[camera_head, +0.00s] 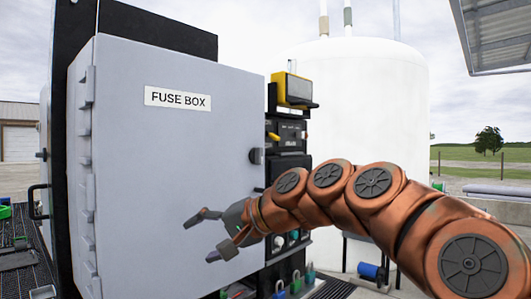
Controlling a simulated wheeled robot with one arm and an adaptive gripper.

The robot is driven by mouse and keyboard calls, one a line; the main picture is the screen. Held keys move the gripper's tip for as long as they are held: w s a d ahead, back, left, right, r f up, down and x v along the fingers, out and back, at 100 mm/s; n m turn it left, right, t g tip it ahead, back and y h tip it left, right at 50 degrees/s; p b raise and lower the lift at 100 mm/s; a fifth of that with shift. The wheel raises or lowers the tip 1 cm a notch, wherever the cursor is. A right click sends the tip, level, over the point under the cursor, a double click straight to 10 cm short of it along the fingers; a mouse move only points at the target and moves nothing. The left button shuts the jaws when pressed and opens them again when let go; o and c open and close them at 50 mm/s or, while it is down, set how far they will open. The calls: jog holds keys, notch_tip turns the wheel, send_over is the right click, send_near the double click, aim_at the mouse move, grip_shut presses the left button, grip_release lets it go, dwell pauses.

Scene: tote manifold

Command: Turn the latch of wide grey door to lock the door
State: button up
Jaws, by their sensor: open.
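The wide grey door (170,185), labelled "FUSE BOX", fills the left middle of the head view, with its hinges along its left edge. A small dark latch (256,156) sits at the door's right edge, about mid-height. I cannot tell whether the door is fully closed or how the latch is turned. My gripper (200,241) is open and empty in front of the door's lower right part, below and left of the latch. Its two fingers point left, apart from each other. I cannot tell how far they are from the door's surface.
A panel with a yellow device (292,89) and dark modules stands right of the door. Coloured padlocks (295,283) hang low beside it. A white tank (375,110) stands behind. A black handle (36,200) sticks out left of the cabinet.

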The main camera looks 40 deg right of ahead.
jog(key=w+d+r+m+t, duration=0.1)
jog(key=d+r+m+t, duration=0.2)
jog(key=d+r, duration=0.65)
jog(key=m+t+h+p, duration=0.1)
jog(key=m+t+h, duration=0.2)
jog(key=m+t, duration=0.1)
send_near(262, 156)
jog(key=w, duration=0.1)
jog(key=w+p, duration=0.1)
jog(key=w, duration=0.1)
jog(key=w+a, duration=0.1)
jog(key=w, duration=0.2)
jog(key=w+p, duration=0.1)
jog(key=w, duration=0.1)
jog(key=shift+w+a+r+p, duration=0.2)
jog(key=shift+w+a+p, duration=0.1)
jog(key=shift+w+a, duration=0.1)
jog(key=shift+s, duration=0.1)
jog(key=c, duration=1.1)
